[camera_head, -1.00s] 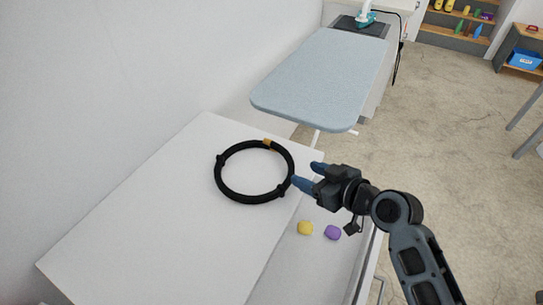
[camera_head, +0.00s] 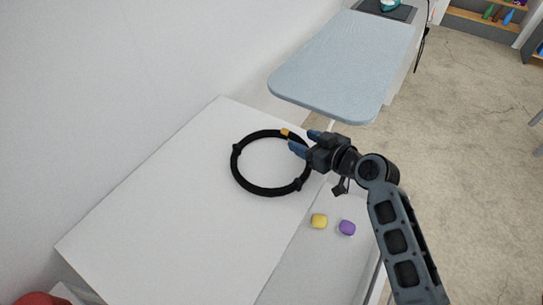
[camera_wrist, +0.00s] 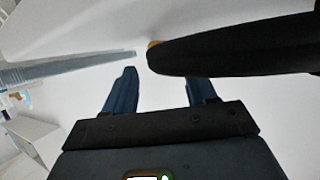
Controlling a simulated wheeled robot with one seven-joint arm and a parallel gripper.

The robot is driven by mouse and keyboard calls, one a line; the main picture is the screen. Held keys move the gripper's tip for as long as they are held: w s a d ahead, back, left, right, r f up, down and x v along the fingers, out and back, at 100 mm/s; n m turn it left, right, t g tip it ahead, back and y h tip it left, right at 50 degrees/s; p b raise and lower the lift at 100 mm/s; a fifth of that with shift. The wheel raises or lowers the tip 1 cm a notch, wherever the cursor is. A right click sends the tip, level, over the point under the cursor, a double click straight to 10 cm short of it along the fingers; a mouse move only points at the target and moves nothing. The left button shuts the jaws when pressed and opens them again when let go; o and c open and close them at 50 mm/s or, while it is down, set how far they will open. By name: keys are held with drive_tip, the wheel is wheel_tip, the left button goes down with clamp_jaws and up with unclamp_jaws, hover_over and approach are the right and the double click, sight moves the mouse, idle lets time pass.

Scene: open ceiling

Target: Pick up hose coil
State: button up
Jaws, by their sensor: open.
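The hose coil (camera_head: 237,168) is a black ring with a few ties and a small yellow-orange band. It lies flat on the white tabletop (camera_head: 180,190) in the head view. My gripper (camera_head: 305,141) is at the ring's right side, near the yellow band, with its blue fingers apart and nothing held. In the wrist view a thick black length of the coil (camera_wrist: 235,48) runs in from the right, just beyond the fingertips (camera_wrist: 162,80), with the yellow band at its left end. The gripper hides part of the ring's right side in the head view.
A blue ironing board (camera_head: 345,65) stands behind the table. A white wall is on the left. A red object (camera_head: 40,298) shows at the bottom left.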

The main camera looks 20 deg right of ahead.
drive_tip(key=shift+w+a+f, duration=0.2)
drive_tip(key=shift+w, duration=0.35)
drive_tip(key=shift+c, duration=0.3)
drive_tip(key=shift+d, duration=0.1)
clamp_jaws()
